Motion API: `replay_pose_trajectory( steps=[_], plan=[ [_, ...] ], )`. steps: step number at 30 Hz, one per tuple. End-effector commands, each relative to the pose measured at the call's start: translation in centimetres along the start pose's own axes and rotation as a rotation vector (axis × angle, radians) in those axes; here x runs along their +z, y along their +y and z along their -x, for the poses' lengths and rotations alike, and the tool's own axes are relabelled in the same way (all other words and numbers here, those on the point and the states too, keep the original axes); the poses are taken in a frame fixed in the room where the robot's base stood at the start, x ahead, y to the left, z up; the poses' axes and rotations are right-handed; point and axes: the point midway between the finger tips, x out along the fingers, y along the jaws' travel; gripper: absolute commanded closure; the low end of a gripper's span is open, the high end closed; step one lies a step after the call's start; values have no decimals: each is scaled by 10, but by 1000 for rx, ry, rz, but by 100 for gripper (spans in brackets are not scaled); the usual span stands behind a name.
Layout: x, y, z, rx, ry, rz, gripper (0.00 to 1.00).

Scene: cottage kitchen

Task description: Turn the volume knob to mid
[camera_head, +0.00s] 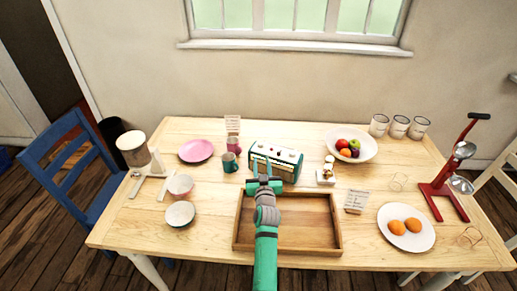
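A green and cream radio (287,158) stands on the wooden table behind the tray, its front towards me. It is the only thing in view likely to carry the volume knob. The knob is too small to make out, and my gripper covers part of the radio's left front. My gripper (262,162) reaches forward over the tray to the radio's left half. Its two thin fingers stand apart with nothing seen between them. I cannot tell whether they touch the radio.
An empty wooden tray (239,236) lies under my arm. A teal mug (229,162) stands left of the radio; a small figurine on a stand (326,176) and a fruit bowl (365,154) are right. A small card (356,201) stands right of the tray.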

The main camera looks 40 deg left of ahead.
Motion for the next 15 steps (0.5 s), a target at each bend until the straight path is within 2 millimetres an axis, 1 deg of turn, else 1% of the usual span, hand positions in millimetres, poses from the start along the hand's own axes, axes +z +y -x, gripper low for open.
replay_pose_trajectory(
  steps=[1,9,15],
  plan=[
    [-2,0,-8,0,1,1,72],
    [-1,2,-51,2,1,-1,72],
    [-1,2,-77,2,1,0,72]
  ],
)
